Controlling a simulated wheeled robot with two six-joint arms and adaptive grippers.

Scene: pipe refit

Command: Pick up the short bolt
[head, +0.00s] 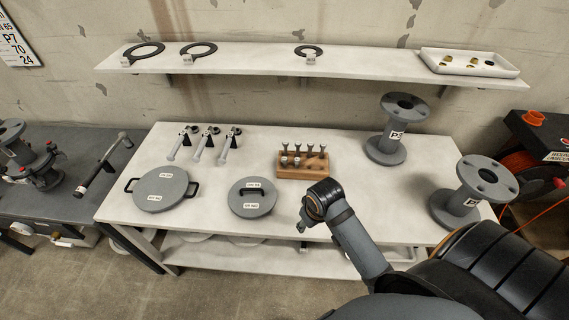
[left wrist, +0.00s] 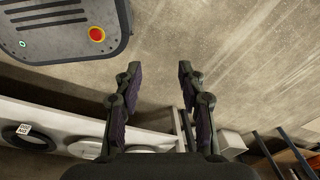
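A wooden block (head: 303,173) on the white table holds several upright grey bolts (head: 310,149) in two rows. The front ones look lower, but I cannot tell for sure which is the short bolt. My right gripper (head: 303,224) hangs over the table's front edge, in front of the block and apart from it. It is small and partly hidden by its own wrist, so its opening is unclear. My left gripper (left wrist: 157,70) shows only in the left wrist view, with its two fingers wide apart over bare floor and nothing between them.
Round lidded plates (head: 162,188) (head: 252,197) lie front left of the block. Three bolt-like tools (head: 207,143) lie behind them. Flanged pipe pieces (head: 387,130) (head: 467,190) stand to the right. A wall shelf (head: 240,62) carries rings and a white tray (head: 469,67).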

